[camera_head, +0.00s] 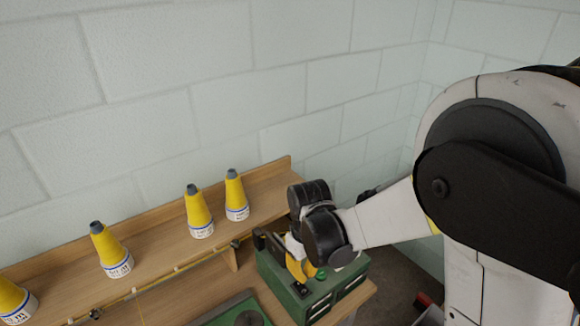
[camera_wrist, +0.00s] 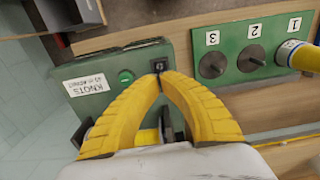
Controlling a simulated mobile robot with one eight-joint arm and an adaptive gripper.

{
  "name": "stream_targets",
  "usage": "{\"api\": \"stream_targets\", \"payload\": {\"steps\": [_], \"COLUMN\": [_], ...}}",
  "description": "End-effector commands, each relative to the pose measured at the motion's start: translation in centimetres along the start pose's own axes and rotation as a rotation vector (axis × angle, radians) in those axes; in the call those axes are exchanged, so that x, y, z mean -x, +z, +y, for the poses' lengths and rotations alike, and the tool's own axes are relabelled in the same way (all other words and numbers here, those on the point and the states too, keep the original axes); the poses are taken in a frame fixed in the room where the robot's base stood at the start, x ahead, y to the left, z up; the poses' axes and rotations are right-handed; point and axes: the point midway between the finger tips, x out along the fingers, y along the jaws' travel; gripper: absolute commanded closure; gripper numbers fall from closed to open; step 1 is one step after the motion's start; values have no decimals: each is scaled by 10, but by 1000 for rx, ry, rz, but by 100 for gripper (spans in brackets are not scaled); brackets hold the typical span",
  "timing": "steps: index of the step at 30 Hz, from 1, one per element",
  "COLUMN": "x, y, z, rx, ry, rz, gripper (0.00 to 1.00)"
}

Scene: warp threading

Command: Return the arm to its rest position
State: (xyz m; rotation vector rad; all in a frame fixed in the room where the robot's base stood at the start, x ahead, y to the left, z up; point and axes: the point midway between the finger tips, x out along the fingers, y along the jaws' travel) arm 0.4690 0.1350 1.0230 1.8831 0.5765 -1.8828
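My arm (camera_head: 385,215) reaches from the right of the head view down to the green box on the bench. My gripper (camera_head: 298,268) is low over that box, partly hidden behind my wrist. In the wrist view the two yellow fingers of my gripper (camera_wrist: 162,76) curve together and their tips meet, with nothing visible between them. The tips are at the small black switch (camera_wrist: 159,65) on the green box (camera_wrist: 100,55); I cannot tell whether they touch it. A green button (camera_wrist: 125,76) and a white "KNOTS" label (camera_wrist: 86,85) are beside it.
Several yellow cones, such as this one (camera_head: 198,212), stand on the wooden shelf (camera_head: 150,235) along the block wall. A green plate (camera_wrist: 235,75) has numbered pegs; a yellow cone (camera_wrist: 300,55) sits at number 1. A grey bin (camera_wrist: 72,15) shows at the wrist view's top left.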

Motion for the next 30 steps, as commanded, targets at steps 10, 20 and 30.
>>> {"api": "stream_targets", "payload": {"steps": [10,20,30], "x": [41,79,77], "y": [33,110,162], "z": [24,47,51], "rx": [-146,-398,-561], "ry": [44,124,180], "rz": [143,403,586], "gripper": [100,100,100]}}
